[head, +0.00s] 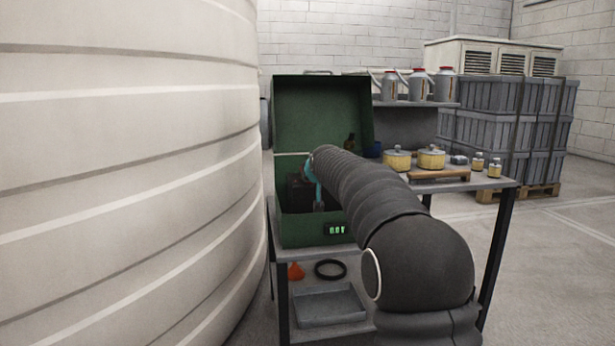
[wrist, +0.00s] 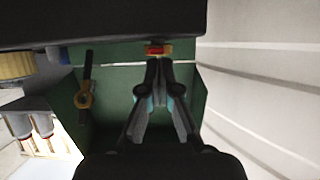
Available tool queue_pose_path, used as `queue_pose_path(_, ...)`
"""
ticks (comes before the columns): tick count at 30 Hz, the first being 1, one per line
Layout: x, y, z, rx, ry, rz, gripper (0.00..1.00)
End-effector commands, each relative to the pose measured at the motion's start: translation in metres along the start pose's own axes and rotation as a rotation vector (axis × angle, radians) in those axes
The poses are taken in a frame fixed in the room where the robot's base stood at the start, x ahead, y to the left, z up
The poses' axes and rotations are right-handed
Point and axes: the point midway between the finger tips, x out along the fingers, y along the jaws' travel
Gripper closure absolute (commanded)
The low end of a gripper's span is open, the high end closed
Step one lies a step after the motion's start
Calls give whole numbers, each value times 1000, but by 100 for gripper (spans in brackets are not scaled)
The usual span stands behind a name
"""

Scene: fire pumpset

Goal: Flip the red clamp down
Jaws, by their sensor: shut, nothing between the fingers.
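The red clamp (wrist: 159,50) shows at the upper middle of the wrist view, a small red piece with a yellowish part, at the edge of a large dark block (wrist: 100,20). My gripper (wrist: 159,63) is shut and empty, its tips just below the clamp in the picture. I cannot tell whether they touch it. In the head view my arm reaches into the open green box (head: 300,228), and a teal part of my gripper (head: 311,172) shows inside. The clamp cannot be made out there.
A black lever with a brass ring (wrist: 84,98) is left of my gripper. The box has a raised lid (head: 315,110) and a green-lit display (head: 337,230). Yellow pots (head: 431,158) stand on the table at right. A large ribbed tank (head: 130,180) fills the left.

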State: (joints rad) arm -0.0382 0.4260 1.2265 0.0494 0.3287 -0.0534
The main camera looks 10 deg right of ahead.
Motion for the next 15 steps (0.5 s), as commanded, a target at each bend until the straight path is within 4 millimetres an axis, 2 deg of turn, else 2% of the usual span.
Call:
queue_pose_path(7,-4,-2,-9,-1,1,-2,100)
queue_pose_path(15,-19,-2,-44,-1,1,-2,100)
